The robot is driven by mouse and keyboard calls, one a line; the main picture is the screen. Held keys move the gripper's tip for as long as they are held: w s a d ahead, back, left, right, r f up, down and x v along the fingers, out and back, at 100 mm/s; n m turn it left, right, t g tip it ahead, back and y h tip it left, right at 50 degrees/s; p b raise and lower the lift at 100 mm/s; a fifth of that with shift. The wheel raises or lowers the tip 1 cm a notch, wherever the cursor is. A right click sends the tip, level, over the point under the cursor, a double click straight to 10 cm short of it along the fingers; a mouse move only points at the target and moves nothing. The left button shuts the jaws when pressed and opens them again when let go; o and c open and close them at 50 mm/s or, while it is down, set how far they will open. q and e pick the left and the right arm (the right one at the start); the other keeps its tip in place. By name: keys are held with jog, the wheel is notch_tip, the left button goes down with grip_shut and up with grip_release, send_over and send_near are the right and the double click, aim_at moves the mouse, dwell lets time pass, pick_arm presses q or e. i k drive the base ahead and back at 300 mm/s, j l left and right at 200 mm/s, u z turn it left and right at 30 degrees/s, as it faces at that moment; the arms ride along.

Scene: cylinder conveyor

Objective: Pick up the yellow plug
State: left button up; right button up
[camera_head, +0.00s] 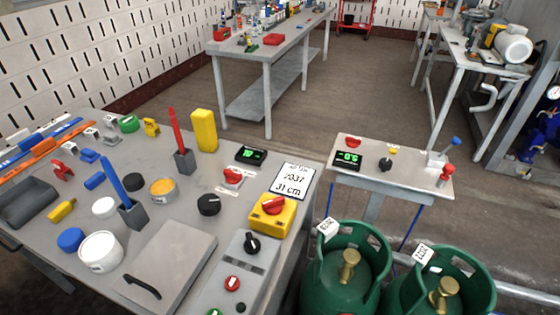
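Several yellow things are on the grey workbench (150,215), and I cannot tell for certain which is the plug. A small yellow piece with a narrow end (62,210) lies near the left side. A small yellow piece (151,127) stands near the back. A tall yellow block (204,130) stands upright right of the red stick. A yellow-topped knob (392,151) is on the small side table (425,180). Neither of my grippers is in view.
A blue stick (115,178) and a red stick (175,130) stand in grey holders. A white tub (100,251), a grey lidded box (165,268) and a yellow box with a red knob (272,215) crowd the bench. Green gas cylinders (325,270) stand right of it.

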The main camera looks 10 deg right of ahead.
aim_at(65, 208)
jog(key=u, duration=1.3)
jog(key=z, duration=2.3)
jog(key=u, duration=1.8)
jog(key=i+j+z, duration=0.35)
jog(key=j, duration=0.3)
jog(key=i+j+z, duration=0.2)
jog(key=j, duration=0.2)
jog(key=i+j+z, duration=0.2)
jog(key=j, duration=0.15)
jog(key=k, duration=0.1)
